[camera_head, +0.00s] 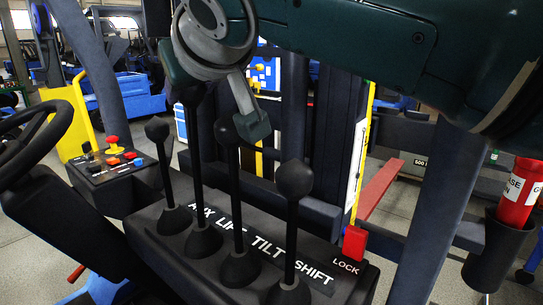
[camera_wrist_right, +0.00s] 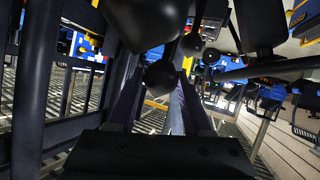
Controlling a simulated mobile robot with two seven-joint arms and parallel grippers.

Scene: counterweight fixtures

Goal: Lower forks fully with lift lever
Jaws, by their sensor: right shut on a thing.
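Four black ball-topped levers stand on a console (camera_head: 330,283) labelled AUX, LIFT, TILT, SHIFT. The lift lever (camera_head: 197,170) is second from the left, and its knob is mostly at my right gripper (camera_head: 186,82). The gripper is shut on the knob from above; the arm partly hides the contact. In the right wrist view, a ball knob (camera_wrist_right: 160,77) sits between the fingers, and a larger dark ball (camera_wrist_right: 145,20) is close to the camera. The tilt lever (camera_head: 234,190) stands just right of the lift lever. My left gripper is out of view. The forks cannot be made out clearly.
The aux lever (camera_head: 166,170) and shift lever (camera_head: 291,235) stand close by on either side. A red LOCK switch (camera_head: 355,243) is at the console's right end. A steering wheel (camera_head: 40,150) and button panel (camera_head: 110,165) lie left. A pillar (camera_head: 425,215) stands right.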

